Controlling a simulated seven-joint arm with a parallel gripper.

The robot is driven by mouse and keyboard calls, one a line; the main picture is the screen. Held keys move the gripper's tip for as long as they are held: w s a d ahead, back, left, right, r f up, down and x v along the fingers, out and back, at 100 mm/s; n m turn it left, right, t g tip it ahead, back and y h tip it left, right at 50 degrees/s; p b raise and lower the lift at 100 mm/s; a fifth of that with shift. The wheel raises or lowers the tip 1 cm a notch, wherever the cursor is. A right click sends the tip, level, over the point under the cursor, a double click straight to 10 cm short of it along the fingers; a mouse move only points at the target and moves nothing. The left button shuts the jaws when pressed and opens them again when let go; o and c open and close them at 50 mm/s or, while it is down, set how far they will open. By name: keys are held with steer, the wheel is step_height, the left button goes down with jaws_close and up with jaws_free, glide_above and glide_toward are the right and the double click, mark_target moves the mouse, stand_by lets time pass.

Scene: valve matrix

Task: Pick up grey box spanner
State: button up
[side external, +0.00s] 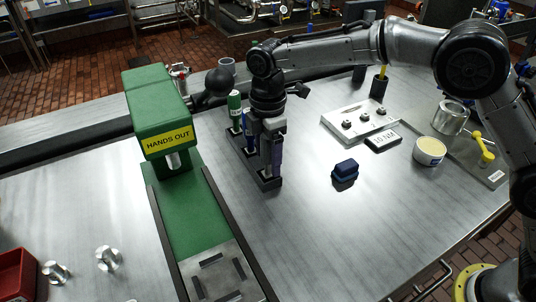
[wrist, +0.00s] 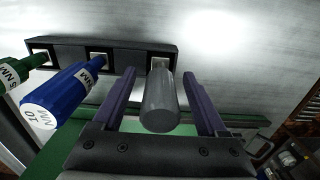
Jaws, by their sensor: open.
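The grey box spanner (wrist: 160,103) stands in the end slot of a dark rack (wrist: 126,47), its rounded end facing the camera in the wrist view. My gripper (wrist: 163,88) is open, with one purple finger on each side of the spanner. Gaps show between the spanner and both fingers. In the side external view my gripper (side external: 271,156) points down over the near end of the rack (side external: 268,185), and the spanner is mostly hidden by the fingers there.
A blue tool marked 10 NM (wrist: 57,97) and a green tool (wrist: 18,70) stand in the same rack, left of my gripper. A green press (side external: 158,110) stands to the left. A dark blue block (side external: 345,170) lies to the right. Bare table surrounds that block.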

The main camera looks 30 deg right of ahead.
steer(key=shift+f, duration=0.55)
jaws_close()
